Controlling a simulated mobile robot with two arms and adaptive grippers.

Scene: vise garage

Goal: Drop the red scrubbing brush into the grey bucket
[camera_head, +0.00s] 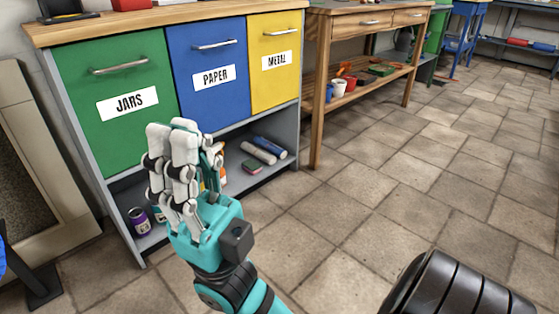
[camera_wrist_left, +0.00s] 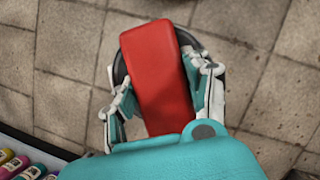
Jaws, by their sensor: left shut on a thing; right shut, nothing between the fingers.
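The red scrubbing brush (camera_wrist_left: 158,75) shows in the left wrist view as a red block between the two fingers of my left gripper (camera_wrist_left: 160,88), which is shut on it. A dark round shape (camera_wrist_left: 124,72) shows behind the brush above the tiled floor; I cannot tell whether it is the grey bucket. My right gripper (camera_head: 172,130) is shut and empty in the head view, in front of the green and blue drawers. My left gripper is not in the head view. I cannot clearly make out the grey bucket in the head view.
A cabinet with green (camera_head: 100,70), blue (camera_head: 190,45) and yellow (camera_head: 272,85) fronts stands behind my right gripper. Its low shelf holds rolls (camera_head: 258,152) and cans (camera_head: 138,220). A wooden workbench (camera_head: 317,90) stands beyond. The tiled floor (camera_head: 400,190) at right is clear.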

